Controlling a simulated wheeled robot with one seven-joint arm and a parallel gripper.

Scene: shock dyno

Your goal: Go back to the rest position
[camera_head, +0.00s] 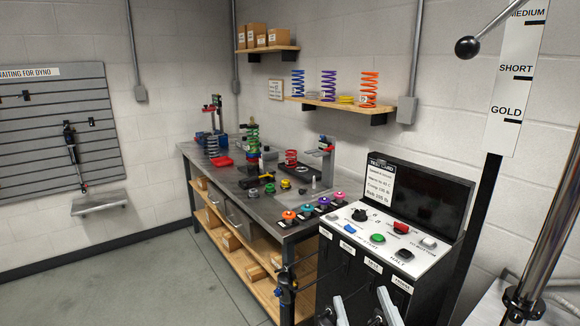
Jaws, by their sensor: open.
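My gripper (364,309) shows at the bottom edge, right of the middle. Its two grey fingertips stand apart, with nothing seen between them. It is in front of the black dyno console (348,270), over the console's lower front in the picture. Whether it touches the console cannot be told. The rest of my gripper and my arm are below the frame.
A workbench (240,182) with springs and coloured knobs runs behind the console. A dark upright fitting (285,290) stands by its near leg. A chrome column (545,225) and black post (475,215) stand right. Floor (150,285) at left is clear.

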